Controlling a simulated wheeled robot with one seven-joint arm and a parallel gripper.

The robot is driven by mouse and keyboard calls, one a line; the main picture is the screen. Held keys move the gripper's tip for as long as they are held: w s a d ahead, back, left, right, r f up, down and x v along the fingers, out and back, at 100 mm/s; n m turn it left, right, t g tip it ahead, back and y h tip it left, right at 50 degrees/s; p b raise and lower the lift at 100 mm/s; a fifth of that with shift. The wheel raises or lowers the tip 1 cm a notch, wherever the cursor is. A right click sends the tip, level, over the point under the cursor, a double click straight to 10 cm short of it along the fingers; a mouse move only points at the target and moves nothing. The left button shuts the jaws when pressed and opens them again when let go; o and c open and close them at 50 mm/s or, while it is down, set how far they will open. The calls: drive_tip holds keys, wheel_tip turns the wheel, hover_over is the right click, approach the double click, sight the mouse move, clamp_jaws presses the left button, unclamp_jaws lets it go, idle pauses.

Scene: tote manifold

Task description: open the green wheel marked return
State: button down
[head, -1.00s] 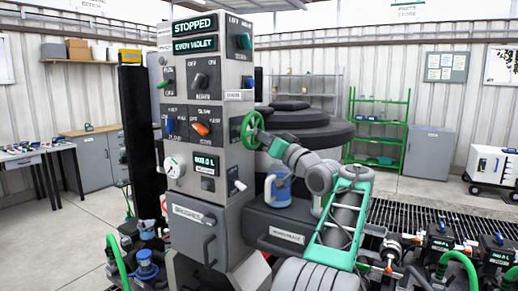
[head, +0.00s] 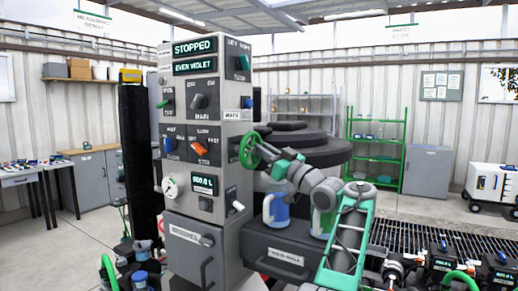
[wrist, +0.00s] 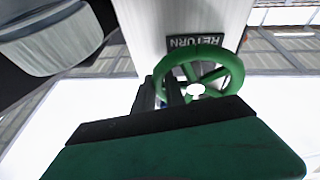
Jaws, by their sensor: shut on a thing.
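The green wheel (head: 243,150) is on the right side of the grey control column. It also shows in the wrist view (wrist: 238,72), with spokes and a pale hub, below a dark plate marked RETURN (wrist: 195,41), which reads upside down there. My gripper (head: 262,152) is at the wheel's right side in the head view. In the wrist view my gripper's dark fingers (wrist: 166,92) are shut on the left part of the wheel's rim. The green gripper body hides the lower part of that view.
The column (head: 205,125) carries several switches and displays, one reading STOPPED. A blue jug (head: 276,210) stands on the dark ledge below my arm, with a green-and-white one (head: 322,220) to its right. Dark round tiers (head: 310,150) stand behind my wrist.

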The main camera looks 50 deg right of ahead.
drive_tip(key=c, duration=1.7)
unclamp_jaws()
